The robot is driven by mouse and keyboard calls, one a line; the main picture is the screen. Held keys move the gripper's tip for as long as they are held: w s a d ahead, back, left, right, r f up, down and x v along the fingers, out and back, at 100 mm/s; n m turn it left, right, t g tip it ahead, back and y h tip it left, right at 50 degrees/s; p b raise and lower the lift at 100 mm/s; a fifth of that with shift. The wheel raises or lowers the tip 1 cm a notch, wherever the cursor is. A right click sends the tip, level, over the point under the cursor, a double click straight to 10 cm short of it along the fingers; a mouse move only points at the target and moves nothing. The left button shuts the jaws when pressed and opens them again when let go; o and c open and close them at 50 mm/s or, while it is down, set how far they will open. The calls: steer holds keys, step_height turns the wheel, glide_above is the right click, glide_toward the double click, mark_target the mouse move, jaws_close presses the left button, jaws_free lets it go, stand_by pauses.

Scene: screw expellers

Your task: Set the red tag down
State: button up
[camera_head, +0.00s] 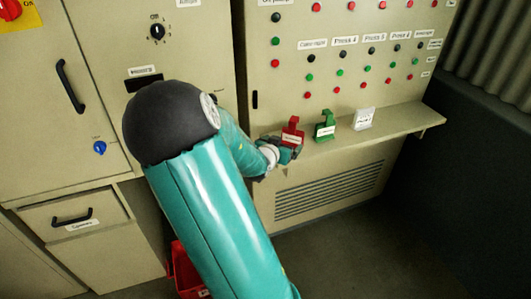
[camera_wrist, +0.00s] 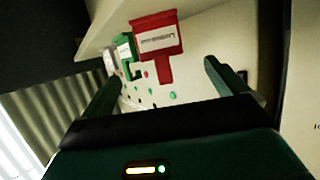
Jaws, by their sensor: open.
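The red tag (camera_head: 292,130), with a white label, stands upright on the ledge below the control panel in the head view. In the wrist view the red tag (camera_wrist: 155,35) lies ahead of and between my fingertips, with a gap to each finger. My gripper (camera_head: 284,147) is open at the ledge's front edge, right by the tag. It also shows in the wrist view (camera_wrist: 164,70), with both fingers apart and nothing held. My gripper hides the tag's lower part in the head view.
A green tag (camera_head: 325,126) and a white tag (camera_head: 364,118) stand to the right on the ledge (camera_head: 405,125). The panel (camera_head: 345,45) with buttons rises behind. A red box (camera_head: 178,268) sits on the floor, partly hidden by my arm. A drawer cabinet (camera_head: 75,215) is at left.

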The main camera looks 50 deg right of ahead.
steer(key=w+a+r+n+t+y, duration=0.2)
steer(key=w+a+y, duration=0.1)
steer(key=a, duration=0.5)
steer(key=w+a+r+n+t+y, duration=0.1)
steer(key=w+a+n+y, duration=0.2)
steer(key=a, duration=0.6)
steer(key=w+a+r+n+t+y, duration=0.1)
steer(key=w+a+r+t+y, duration=0.2)
steer(key=a, duration=0.5)
steer(key=s+a+r+n+g+y, duration=0.1)
steer(key=s+a+r+n+y, duration=0.1)
steer(key=a, duration=0.4)
steer(key=s+a+r+n+g+y, duration=0.1)
steer(key=s+a+r+n+y, duration=0.15)
steer(key=a, duration=0.35)
steer(key=s+a+r+n+g, duration=0.1)
steer(key=s+a+r+n, duration=0.1)
steer(key=s+a, duration=0.2)
steer(key=s+a+r+n+g, duration=0.1)
steer(key=s+a, duration=0.3)
steer(key=s, duration=0.4)
steer(key=shift+s+r+n, duration=0.3)
steer(key=shift+r+n, duration=0.15)
steer(key=shift+n, duration=0.3)
steer(key=shift+a, duration=0.1)
